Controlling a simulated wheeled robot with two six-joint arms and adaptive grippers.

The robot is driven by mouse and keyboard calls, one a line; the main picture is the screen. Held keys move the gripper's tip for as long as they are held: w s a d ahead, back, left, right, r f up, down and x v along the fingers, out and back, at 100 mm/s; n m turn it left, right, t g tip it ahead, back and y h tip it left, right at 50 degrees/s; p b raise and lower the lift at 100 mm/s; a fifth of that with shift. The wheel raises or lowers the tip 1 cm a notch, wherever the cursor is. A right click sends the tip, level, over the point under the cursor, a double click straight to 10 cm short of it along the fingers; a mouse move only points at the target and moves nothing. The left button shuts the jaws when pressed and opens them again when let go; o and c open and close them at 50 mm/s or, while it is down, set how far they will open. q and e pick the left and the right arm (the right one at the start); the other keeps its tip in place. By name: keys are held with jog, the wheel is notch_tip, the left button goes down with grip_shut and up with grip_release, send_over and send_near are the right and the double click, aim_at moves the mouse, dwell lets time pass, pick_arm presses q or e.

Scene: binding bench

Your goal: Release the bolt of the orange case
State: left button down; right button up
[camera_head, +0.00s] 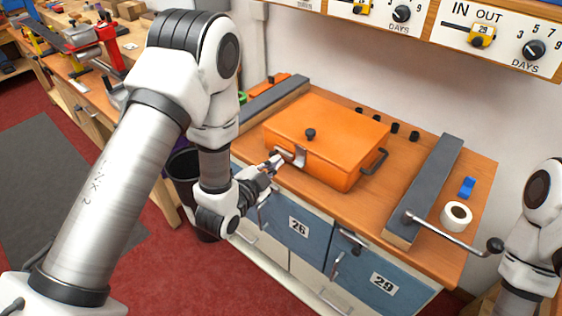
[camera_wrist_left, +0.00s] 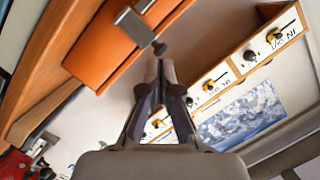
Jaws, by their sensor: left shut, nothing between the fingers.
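The orange case (camera_head: 325,115) lies closed on the wooden bench, with a dark knob (camera_head: 310,134) on its lid and a dark handle (camera_head: 374,161) on its right side. A grey metal bolt (camera_head: 298,155) sits on its front. My left gripper (camera_head: 275,162) is at the bolt's left end, shut and empty. In the left wrist view, the orange case (camera_wrist_left: 112,62) fills the upper left and the bolt's grey plate (camera_wrist_left: 137,26) and dark knob (camera_wrist_left: 159,48) lie just beyond my shut fingertips (camera_wrist_left: 160,66). I cannot tell whether they touch. My right gripper is out of view.
Grey bars flank the case, one on the right (camera_head: 432,180); a lever with a black ball (camera_head: 495,245) projects from it. A tape roll (camera_head: 456,215) and a blue item (camera_head: 467,187) lie at the right. Drawers numbered 26 (camera_head: 298,228) and 29 (camera_head: 383,283) are below. A dark bin (camera_head: 184,170) stands left.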

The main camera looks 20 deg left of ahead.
pick_arm(q)
jog(key=s+a+f+n+g+y, duration=0.1)
jog(key=s+a+f+g, duration=0.15)
jog(key=s+f, duration=0.55)
jog(key=s+a+f+n+g, duration=0.15)
jog(key=s+f+g, duration=0.3)
jog(key=f, duration=0.55)
jog(key=s+f+n+g+y, duration=0.1)
jog(key=s+f+n+g, duration=0.3)
jog(key=s, duration=0.4)
jog(key=s+a+f+n+g, duration=0.1)
jog(key=s+f+n+g, duration=0.3)
jog(key=s, duration=0.5)
jog(key=shift+s+f+n+g+y+b, duration=0.15)
jog(key=shift+s+n+g+y+b, duration=0.1)
jog(key=shift+n+g+y+b, duration=0.3)
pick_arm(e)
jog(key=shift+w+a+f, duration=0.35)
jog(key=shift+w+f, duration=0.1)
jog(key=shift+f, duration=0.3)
